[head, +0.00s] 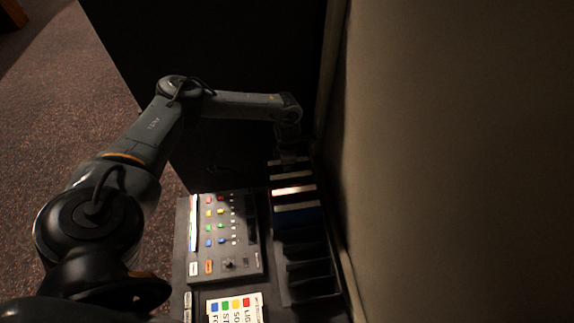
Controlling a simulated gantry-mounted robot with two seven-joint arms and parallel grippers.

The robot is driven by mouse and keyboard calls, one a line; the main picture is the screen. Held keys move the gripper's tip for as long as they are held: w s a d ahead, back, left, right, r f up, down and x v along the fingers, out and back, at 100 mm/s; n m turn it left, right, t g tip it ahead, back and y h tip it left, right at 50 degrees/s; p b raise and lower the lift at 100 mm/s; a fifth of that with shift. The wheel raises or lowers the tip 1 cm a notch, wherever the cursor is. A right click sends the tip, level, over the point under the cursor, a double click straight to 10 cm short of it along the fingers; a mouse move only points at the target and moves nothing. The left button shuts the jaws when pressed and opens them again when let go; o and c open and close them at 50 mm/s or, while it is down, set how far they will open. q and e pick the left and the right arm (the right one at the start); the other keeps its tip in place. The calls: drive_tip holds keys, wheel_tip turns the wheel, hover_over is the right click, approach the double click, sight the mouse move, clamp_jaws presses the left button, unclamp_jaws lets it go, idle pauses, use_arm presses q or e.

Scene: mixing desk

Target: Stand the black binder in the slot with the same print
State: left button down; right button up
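A dark rack (341,283) runs along the right side of the desk against the wall, with a row of slots. In it stand a binder with a white and red top edge (293,190) and a blue binder with a pale top (298,214). Nearer are several dark upright shapes (308,268); I cannot tell binders from dividers, nor single out the black binder. My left gripper (288,158) points down at the far end of the rack. Its fingers are lost in shadow, so its opening and any hold are unclear. Slot prints are unreadable. My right gripper is out of view.
A mixing console (222,240) with coloured buttons lies left of the rack. A printed card with coloured squares (236,306) lies in front of it. A beige wall (460,160) closes the right side. A dark panel (240,40) stands behind.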

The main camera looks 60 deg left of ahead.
use_arm(q)
drive_tip(key=shift+f, duration=0.15)
drive_tip(key=c, duration=0.6)
unclamp_jaws()
drive_tip(key=shift+c, duration=0.2)
